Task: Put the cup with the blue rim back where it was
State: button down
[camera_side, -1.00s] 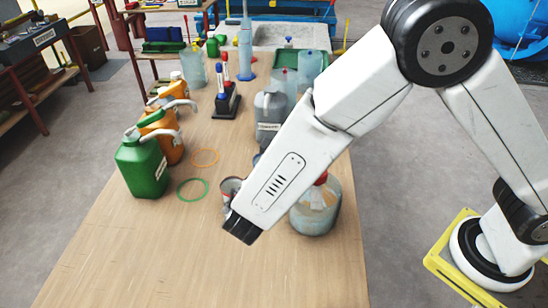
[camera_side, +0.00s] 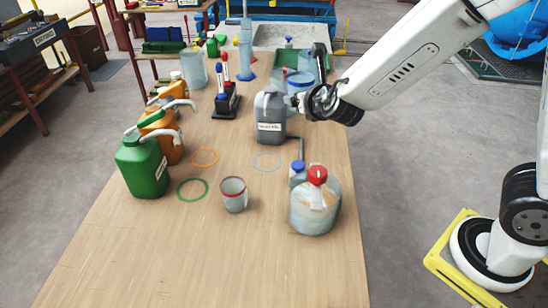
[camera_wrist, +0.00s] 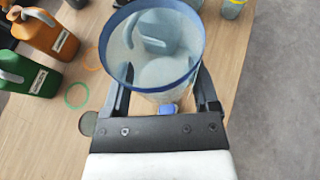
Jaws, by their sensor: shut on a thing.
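My gripper (camera_wrist: 160,95) is shut on the cup with the blue rim (camera_wrist: 155,45), which fills the space between its fingers in the wrist view. The cup is translucent grey with its open mouth towards the wrist camera. In the side view my gripper (camera_side: 308,100) is at the table's right, beside the grey canister, holding the cup (camera_side: 299,84) above the table and partly hiding it. A pale blue ring (camera_side: 268,162) lies bare on the table in front of the grey canister. A red-rimmed cup (camera_side: 234,194) stands upright nearer the front.
The grey canister (camera_side: 270,118) stands close to my gripper. A small blue-capped bottle (camera_side: 298,174) and a red-capped jug (camera_side: 315,208) stand at the front right. Green (camera_side: 192,190) and orange (camera_side: 205,157) rings lie left, beside canisters (camera_side: 142,168). The front table is clear.

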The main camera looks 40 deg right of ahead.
jog(key=shift+d+r+n+y, duration=0.4)
jog(key=shift+d+r+y, duration=0.1)
jog(key=shift+d+r, duration=0.45)
jog(key=s+a+f+n+t+y, duration=0.1)
jog(key=s+a+f+n+y, duration=0.2)
jog(key=a+f, duration=0.75)
jog(key=n+y, duration=0.5)
jog(key=y, duration=0.1)
send_over(259, 248)
notch_tip(259, 248, down, 6)
jog(key=shift+f, duration=0.1)
jog(key=shift+f+g, duration=0.3)
jog(key=shift+f, duration=1.7)
jog(key=shift+f, duration=2)
jog(key=shift+f, duration=0.1)
